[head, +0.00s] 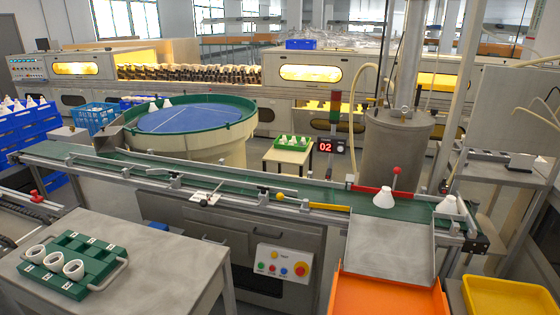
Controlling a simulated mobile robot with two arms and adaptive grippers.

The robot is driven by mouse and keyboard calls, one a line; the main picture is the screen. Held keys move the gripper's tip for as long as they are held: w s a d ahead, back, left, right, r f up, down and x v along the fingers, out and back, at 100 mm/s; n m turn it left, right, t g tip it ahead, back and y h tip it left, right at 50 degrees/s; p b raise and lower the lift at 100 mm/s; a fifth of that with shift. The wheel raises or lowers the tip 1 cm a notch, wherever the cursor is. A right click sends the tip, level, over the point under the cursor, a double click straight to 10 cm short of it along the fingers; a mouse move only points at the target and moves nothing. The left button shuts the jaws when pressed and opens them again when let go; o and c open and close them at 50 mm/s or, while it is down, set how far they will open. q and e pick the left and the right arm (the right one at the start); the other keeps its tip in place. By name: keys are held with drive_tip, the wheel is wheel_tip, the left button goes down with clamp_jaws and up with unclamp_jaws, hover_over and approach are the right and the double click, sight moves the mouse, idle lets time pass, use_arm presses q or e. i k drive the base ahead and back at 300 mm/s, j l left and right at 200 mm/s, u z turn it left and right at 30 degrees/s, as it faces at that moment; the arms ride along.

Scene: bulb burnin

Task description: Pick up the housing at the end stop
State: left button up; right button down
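A white cone-shaped housing (449,205) stands upright at the right end of the green conveyor belt (330,192), close to the metal fittings at the belt's end. A second white housing (384,198) stands upright on the belt a little to its left, apart from it, beside a red bar and a red-knobbed lever (396,171). Neither of my grippers shows in the head view.
A green tray (105,255) with white rings sits on the metal table (165,275) at front left. A metal chute (390,245) slopes from the belt to an orange bin (385,295). A yellow bin (500,298) is at front right. A button panel (283,264) fronts the conveyor.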

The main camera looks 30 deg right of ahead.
sight(449, 205)
drive_tip(key=z, duration=1.65)
